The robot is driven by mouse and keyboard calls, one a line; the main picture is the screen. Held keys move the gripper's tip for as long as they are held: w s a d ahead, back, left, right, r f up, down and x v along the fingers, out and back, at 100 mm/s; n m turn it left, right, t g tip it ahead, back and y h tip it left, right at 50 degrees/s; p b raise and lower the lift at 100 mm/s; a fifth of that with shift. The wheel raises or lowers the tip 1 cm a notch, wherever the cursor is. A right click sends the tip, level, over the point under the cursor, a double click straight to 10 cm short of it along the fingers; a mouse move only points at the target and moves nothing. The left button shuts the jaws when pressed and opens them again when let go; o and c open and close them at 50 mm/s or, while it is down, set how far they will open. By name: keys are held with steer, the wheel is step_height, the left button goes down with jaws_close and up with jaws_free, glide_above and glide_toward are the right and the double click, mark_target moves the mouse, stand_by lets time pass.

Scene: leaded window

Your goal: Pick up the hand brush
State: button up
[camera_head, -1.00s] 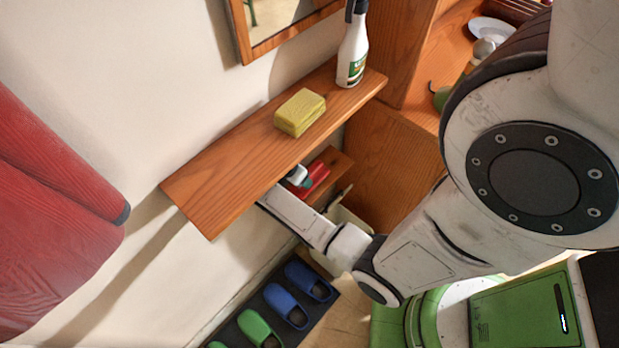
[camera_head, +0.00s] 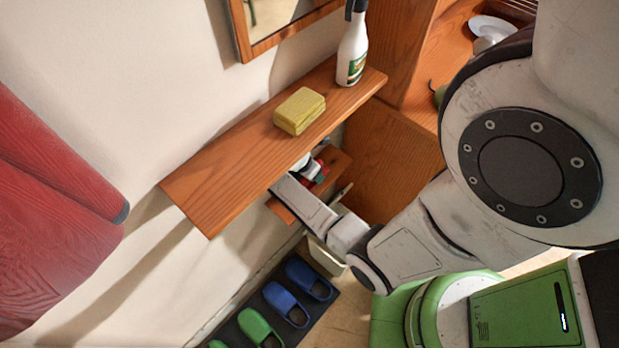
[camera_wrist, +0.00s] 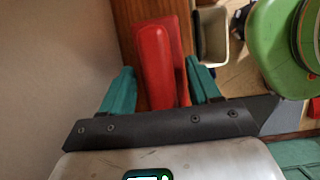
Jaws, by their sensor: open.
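The hand brush (camera_wrist: 158,60) shows in the wrist view as a long red body lying on a wooden shelf. My gripper (camera_wrist: 160,72) is open, with one teal finger on each side of the brush's near part. I cannot tell whether either finger touches it. In the head view, the brush (camera_head: 321,173) is mostly hidden by my gripper (camera_head: 312,164) at the lower shelf, and only a little red shows. Its bristles are not visible.
The upper wooden shelf (camera_head: 225,175) overhangs my gripper and holds a yellow sponge (camera_head: 300,111) and a spray bottle (camera_head: 352,50). The lower shelf (camera_head: 282,210) is narrow, between the wall and a wooden panel (camera_head: 385,160). A pale bin (camera_wrist: 213,38) and slippers (camera_head: 287,303) are below.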

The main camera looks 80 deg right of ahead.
steer(key=shift+f, duration=0.15)
steer(key=shift+c, duration=0.6)
steer(key=c, duration=1)
